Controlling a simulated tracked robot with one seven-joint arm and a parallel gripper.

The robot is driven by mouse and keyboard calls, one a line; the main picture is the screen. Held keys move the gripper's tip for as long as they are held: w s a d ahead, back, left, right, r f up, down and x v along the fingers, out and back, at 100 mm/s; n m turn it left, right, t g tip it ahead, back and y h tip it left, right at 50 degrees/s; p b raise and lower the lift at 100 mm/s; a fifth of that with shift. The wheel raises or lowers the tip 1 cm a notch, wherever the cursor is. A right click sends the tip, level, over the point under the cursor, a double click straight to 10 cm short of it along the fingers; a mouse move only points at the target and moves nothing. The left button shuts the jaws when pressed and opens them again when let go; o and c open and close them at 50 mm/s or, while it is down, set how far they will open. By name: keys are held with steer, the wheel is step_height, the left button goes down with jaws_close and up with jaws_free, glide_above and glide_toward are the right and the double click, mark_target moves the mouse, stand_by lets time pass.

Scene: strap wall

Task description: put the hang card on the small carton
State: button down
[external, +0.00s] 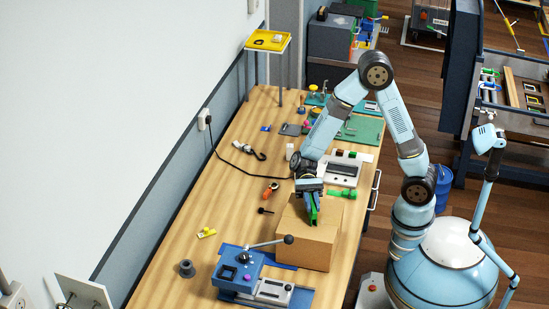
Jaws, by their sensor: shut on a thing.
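The small carton (298,246) is a plain brown box standing on the wooden bench, near its right edge. The fingers hide part of the card. I cannot tell whether the card's lower edge touches the carton.
A blue vise-like tool (240,268) with a lever stands in front of the carton. A grey device (342,172) and a green item (345,194) lie behind it. An orange-handled tool (270,190) lies to the left.

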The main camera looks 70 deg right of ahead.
steer(key=c, duration=1)
jaws_free()
steer(key=v, duration=1.2)
steer(key=shift+s+r+h, duration=0.15)
steer(key=shift+s+h, duration=0.15)
steer(key=shift+s, duration=0.05)
steer(key=shift+s+d+r+n+t+h, duration=1.75)
steer(key=shift+s+d+n+t+h, duration=0.4)
steer(key=shift+s+d+h, duration=0.7)
steer(key=shift+s+d+r+n+t+h, duration=1.8)
steer(key=shift+s+d+n+h, duration=0.5)
steer(key=shift+s+d, duration=0.6)
steer(key=shift+s+d+r+n+t+h, duration=1.65)
steer(key=shift+s+d+n+t+h, duration=0.5)
steer(key=shift+s+d+h, duration=0.7)
